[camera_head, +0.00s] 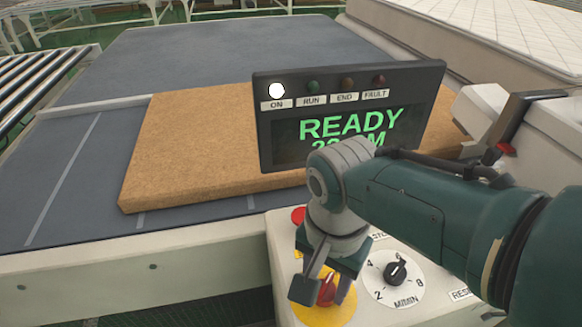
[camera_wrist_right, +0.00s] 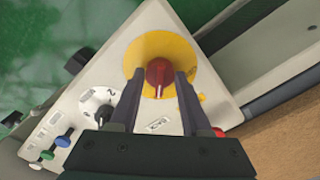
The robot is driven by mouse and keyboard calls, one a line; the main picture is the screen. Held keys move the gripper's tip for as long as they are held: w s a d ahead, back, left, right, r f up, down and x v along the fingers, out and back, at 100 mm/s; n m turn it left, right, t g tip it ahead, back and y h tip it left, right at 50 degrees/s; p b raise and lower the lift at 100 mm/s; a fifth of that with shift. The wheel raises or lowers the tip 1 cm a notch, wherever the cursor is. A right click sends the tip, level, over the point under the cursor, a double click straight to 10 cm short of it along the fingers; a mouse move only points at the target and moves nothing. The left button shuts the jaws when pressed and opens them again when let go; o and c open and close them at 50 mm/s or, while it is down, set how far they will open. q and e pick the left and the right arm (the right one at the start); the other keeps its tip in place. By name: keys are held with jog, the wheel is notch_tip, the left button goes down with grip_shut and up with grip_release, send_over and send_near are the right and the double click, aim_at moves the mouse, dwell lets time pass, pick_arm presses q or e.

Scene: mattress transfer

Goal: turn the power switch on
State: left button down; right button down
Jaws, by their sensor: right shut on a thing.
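The power switch is a red rotary knob (camera_head: 327,290) on a yellow round plate (camera_head: 328,312) on the pale control panel. My right gripper (camera_head: 322,296) reaches down over it and is shut on the knob, with one finger on each side. In the right wrist view the red knob (camera_wrist_right: 159,72) sits between the two dark fingers (camera_wrist_right: 159,80), its pale pointer line running toward the gripper. The display (camera_head: 352,118) reads READY in green, and its white ON lamp (camera_head: 276,91) is lit. My left gripper is not in view.
A speed dial (camera_head: 396,272) lies right of the switch, and a red button (camera_head: 298,216) lies behind it. Small coloured switches (camera_wrist_right: 63,141) line the panel's far left in the right wrist view. A brown mattress (camera_head: 190,150) lies on the conveyor behind.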

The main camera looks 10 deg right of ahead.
aim_at(325, 286)
jog(key=shift+c, duration=1.8)
grip_release()
notch_tip(325, 286, up, 9)
jog(key=p, duration=0.5)
jog(key=shift+r+p, duration=0.35)
jog(key=shift+r, duration=0.15)
